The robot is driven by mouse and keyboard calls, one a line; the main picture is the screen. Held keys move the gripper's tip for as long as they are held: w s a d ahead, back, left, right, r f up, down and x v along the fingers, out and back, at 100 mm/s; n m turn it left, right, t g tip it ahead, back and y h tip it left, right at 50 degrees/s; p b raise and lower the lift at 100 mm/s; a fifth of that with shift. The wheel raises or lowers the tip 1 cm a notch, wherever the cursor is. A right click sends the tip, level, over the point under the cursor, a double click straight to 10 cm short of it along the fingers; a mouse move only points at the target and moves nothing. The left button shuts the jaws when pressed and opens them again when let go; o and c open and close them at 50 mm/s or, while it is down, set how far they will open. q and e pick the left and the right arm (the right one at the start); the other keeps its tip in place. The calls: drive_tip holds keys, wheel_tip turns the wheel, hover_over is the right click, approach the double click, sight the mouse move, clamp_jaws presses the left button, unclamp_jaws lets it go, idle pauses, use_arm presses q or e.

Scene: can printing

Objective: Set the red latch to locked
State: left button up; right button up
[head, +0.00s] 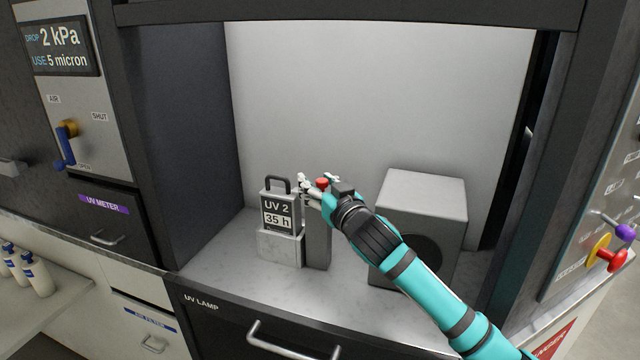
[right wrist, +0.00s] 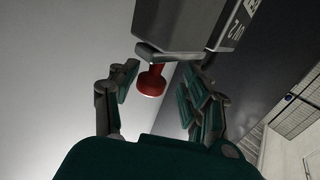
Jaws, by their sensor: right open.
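My left gripper is not in view.
The UV 2 unit (head: 280,214), labelled 35 h, with a dark handle, stands close left of the post. A grey box (head: 425,195) with a round dark opening stands to the right, behind my right arm. A red handle with a yellow disc (head: 600,250) is on the right panel.

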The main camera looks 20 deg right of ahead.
drive_tip(key=shift+d, duration=0.25)
drive_tip(key=shift+s+d+f, duration=0.1)
drive_tip(key=shift+s, duration=0.15)
drive_tip(key=s+d, duration=0.1)
drive_tip(key=s, duration=1)
drive_tip(key=shift+d, duration=0.4)
drive_tip(key=shift+s, duration=0.1)
